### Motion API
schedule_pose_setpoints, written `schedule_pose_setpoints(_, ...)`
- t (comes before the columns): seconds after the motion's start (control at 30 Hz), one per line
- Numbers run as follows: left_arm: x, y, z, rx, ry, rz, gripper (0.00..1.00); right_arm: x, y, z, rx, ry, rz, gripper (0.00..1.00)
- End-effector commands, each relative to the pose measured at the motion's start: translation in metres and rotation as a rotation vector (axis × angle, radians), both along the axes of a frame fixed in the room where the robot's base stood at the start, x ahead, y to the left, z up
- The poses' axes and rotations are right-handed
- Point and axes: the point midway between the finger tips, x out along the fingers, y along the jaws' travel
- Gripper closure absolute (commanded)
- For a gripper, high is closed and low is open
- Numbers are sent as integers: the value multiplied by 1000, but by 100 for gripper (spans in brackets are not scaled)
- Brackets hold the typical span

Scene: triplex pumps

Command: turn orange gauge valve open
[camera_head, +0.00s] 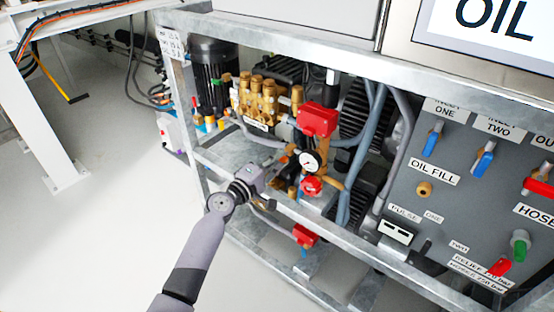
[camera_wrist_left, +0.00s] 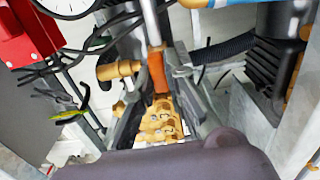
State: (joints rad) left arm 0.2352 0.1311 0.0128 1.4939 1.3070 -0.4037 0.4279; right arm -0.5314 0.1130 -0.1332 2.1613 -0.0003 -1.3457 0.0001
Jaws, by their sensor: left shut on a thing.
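The orange gauge valve handle (camera_wrist_left: 157,72) shows in the left wrist view as a short orange piece on a metal stem, between the two fingers of my left gripper (camera_wrist_left: 160,85). In the head view my left gripper (camera_head: 277,170) reaches in through the pump frame, just left of the round white pressure gauge (camera_head: 309,161). It is shut on the orange valve handle, which is mostly hidden by the fingers there. The gauge's edge also shows at the top left of the left wrist view (camera_wrist_left: 66,6). My right gripper is not in view.
A red box (camera_head: 317,119) sits above the gauge and a red round part (camera_head: 311,186) below it. The brass pump head (camera_head: 256,98) is behind. A galvanized frame rail (camera_head: 325,222) runs in front. The floor (camera_head: 110,215) at left is clear.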

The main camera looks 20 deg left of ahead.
Motion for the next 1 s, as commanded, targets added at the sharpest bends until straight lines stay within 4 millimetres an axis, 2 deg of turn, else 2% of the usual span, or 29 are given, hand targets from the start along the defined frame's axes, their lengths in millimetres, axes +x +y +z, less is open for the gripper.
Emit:
schedule_pose_setpoints(0.37, 0, 0, -1, -11, 4, 1, 100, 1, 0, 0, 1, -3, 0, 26)
schedule_pose_setpoints(0.4, 0, 0, -1, -11, 4, 1, 86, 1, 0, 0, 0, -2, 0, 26)
schedule_pose_setpoints(0.67, 0, 0, -1, -8, 3, 1, 69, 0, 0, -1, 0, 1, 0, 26)
schedule_pose_setpoints(1.0, -1, 1, 0, -7, 2, 1, 68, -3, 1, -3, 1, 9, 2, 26)
